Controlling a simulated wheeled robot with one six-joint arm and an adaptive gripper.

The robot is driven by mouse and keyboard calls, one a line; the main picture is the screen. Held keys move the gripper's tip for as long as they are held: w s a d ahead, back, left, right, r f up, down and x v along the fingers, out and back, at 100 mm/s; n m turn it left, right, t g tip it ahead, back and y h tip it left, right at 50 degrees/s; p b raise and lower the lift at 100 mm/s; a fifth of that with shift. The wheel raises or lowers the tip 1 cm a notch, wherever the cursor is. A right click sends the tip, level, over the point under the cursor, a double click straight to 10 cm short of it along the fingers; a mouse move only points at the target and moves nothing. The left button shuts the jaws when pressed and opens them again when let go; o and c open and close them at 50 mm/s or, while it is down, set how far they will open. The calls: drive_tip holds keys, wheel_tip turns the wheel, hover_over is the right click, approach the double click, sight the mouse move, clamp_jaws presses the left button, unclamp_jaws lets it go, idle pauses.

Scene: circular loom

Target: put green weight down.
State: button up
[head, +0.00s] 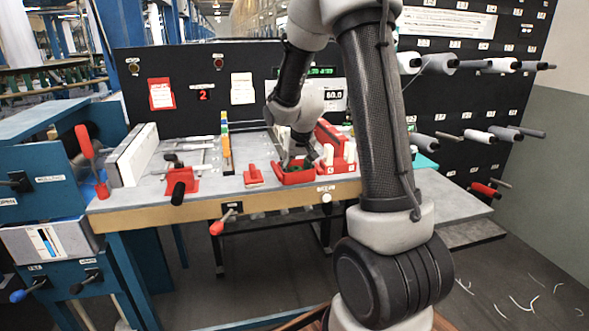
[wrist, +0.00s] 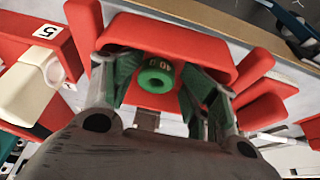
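Whether the weight touches the holder's floor is hard to tell. In the head view my gripper (head: 297,160) reaches down into the red holder (head: 293,179) near the table's front edge, and hides most of what is inside.
A red stand with white blocks (head: 338,157) is close on the right of the holder. A small red block (head: 253,176) and a red-based black handle (head: 179,190) are to the left on the grey table (head: 222,186). A black panel stands behind.

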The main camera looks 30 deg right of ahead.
drive_tip(key=v, duration=1.2)
drive_tip(key=s+a+r+n, duration=0.1)
drive_tip(key=s+a+r, duration=0.1)
drive_tip(key=s, duration=1.1)
drive_tip(key=s+a+r+n+y, duration=0.1)
drive_tip(key=s+a+r+n, duration=0.1)
drive_tip(key=s, duration=1.1)
drive_tip(key=shift+a+r, duration=0.55)
drive_tip(key=shift+a, duration=0.65)
